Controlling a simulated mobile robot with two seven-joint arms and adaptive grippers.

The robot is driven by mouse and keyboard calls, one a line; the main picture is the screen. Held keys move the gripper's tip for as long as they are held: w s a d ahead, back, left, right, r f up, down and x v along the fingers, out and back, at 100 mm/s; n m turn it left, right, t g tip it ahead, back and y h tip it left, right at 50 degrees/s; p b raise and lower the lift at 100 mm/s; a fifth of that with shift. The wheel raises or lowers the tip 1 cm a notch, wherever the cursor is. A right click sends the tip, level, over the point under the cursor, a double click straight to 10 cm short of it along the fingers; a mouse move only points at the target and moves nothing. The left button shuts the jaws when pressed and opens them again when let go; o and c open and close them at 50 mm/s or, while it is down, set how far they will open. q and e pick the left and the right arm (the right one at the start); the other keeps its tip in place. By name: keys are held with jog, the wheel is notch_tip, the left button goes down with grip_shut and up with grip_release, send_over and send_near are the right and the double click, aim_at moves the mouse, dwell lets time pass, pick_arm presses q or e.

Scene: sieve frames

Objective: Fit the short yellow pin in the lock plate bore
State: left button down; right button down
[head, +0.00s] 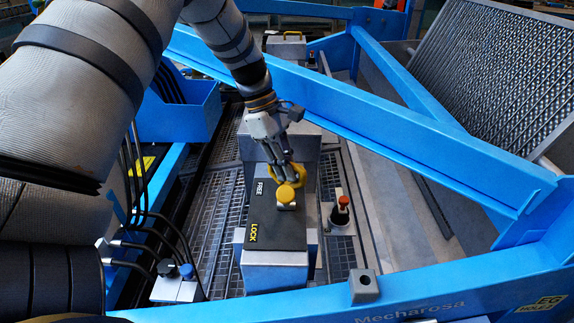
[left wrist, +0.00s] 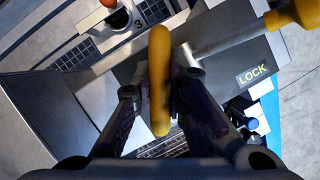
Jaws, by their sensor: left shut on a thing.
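My left gripper (head: 284,172) is shut on the short yellow pin (head: 298,173), above the dark box. No other bore shows clearly. My right gripper is not in view.
The dark box (head: 270,232) reads FREE and LOCK. A lever with a yellow knob (head: 285,193) stands close by the gripper; the knob also shows in the left wrist view (left wrist: 292,14). A red-capped post (head: 343,202) stands right of the box. A blue beam (head: 350,110) crosses behind.

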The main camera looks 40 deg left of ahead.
pick_arm(q)
jog(key=shift+f, duration=0.15)
jog(key=shift+f, duration=0.8)
jog(key=c, duration=1.5)
grip_release()
jog(key=shift+c, duration=0.2)
jog(key=v, duration=1.2)
